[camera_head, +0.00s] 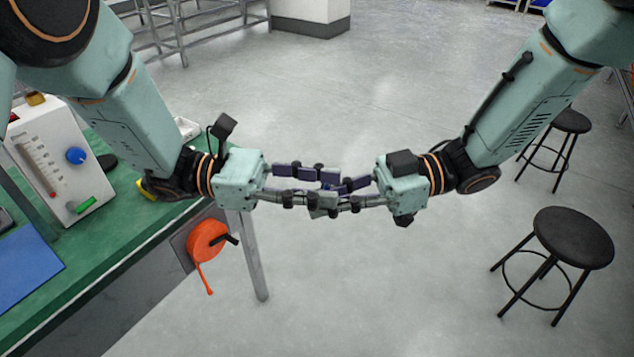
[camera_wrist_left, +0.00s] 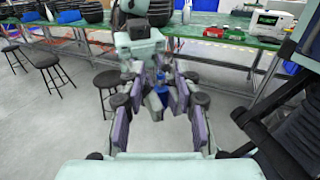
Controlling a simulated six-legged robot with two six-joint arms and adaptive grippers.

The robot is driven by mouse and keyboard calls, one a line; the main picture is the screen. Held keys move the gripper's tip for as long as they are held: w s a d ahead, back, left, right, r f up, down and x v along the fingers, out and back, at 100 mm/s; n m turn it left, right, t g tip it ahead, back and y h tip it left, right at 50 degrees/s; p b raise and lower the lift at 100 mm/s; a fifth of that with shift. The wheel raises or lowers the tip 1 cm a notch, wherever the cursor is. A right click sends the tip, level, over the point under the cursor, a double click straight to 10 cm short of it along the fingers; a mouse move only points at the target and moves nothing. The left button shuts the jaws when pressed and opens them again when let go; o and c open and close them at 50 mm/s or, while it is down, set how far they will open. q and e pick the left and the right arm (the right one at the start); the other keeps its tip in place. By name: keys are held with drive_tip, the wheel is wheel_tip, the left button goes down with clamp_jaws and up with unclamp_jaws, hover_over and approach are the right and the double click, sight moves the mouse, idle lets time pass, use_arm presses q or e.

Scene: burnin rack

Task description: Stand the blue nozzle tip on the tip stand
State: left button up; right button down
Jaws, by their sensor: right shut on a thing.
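My left gripper (camera_head: 322,186) and my right gripper (camera_head: 335,188) face each other in mid-air in the head view, with their fingers overlapping. The left wrist view shows my left gripper (camera_wrist_left: 160,100) with its fingers spread apart on both sides of the right gripper's fingertips. My right gripper is shut on a small blue thing, seemingly the blue nozzle tip (camera_wrist_left: 160,84). It sits between the left gripper's open fingers, and I cannot tell whether they touch it. Fingers hide most of it in the head view. I cannot make out the tip stand in either view.
A green bench (camera_head: 120,235) stands at the left with a white instrument box (camera_head: 62,160), a blue mat (camera_head: 25,265) and an orange reel (camera_head: 207,241) on its side. Black stools (camera_head: 573,238) stand at the right. Open floor lies below the grippers.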

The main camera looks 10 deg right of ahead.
use_arm(q)
drive_tip(key=shift+c, duration=0.2)
clamp_jaws()
use_arm(e)
drive_tip(key=c, duration=1.3)
unclamp_jaws()
